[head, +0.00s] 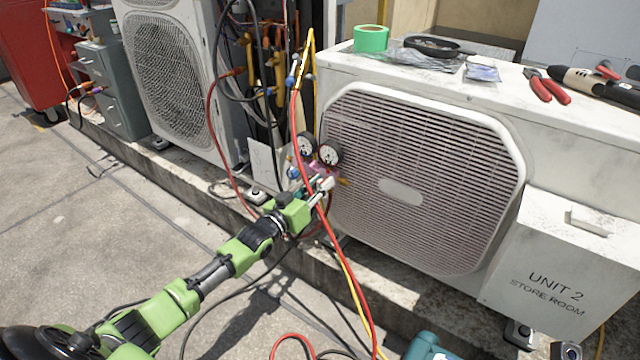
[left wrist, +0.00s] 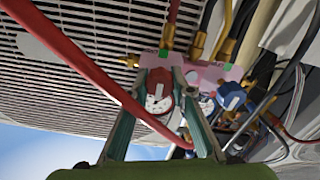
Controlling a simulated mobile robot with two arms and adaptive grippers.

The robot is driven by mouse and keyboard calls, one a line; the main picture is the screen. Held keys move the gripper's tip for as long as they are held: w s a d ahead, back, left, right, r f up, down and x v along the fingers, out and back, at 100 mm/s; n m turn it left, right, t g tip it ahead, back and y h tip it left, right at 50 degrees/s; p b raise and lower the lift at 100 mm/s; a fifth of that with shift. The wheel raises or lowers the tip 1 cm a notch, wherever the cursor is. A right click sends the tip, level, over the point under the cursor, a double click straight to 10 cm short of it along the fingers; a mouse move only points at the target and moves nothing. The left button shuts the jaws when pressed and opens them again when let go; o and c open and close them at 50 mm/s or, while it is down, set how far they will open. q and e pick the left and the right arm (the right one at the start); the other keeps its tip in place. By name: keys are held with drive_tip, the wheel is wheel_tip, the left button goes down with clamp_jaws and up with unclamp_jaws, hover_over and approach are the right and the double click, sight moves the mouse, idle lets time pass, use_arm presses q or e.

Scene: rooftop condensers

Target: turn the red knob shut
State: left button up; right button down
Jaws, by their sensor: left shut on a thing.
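The red knob (left wrist: 158,88) with a pale face shows between my left gripper's fingers in the left wrist view, on a pink manifold (left wrist: 212,73). My left gripper (head: 320,188) is shut on the red knob, at the manifold below two round gauges (head: 329,154). In the head view the gripper and a hose hide the knob. A blue knob (left wrist: 231,96) sits on the manifold beside it, clear of the fingers. My right gripper is in neither view.
A red hose (head: 296,120) runs down across the gripper; it also crosses the left wrist view (left wrist: 85,62). The Unit 2 condenser (head: 345,75) stands right of the manifold, with tape, pliers and other tools on top. Several hoses and cables hang behind. The pavement at left is mostly clear.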

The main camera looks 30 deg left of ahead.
use_arm(q)
drive_tip(key=shift+f, duration=0.15)
drive_tip(key=o, duration=1.1)
drive_tip(key=shift+s, duration=0.1)
drive_tip(key=s+a, duration=0.1)
drive_tip(key=s, duration=1)
drive_tip(key=shift+s+a, duration=0.35)
drive_tip(key=shift+s, duration=0.05)
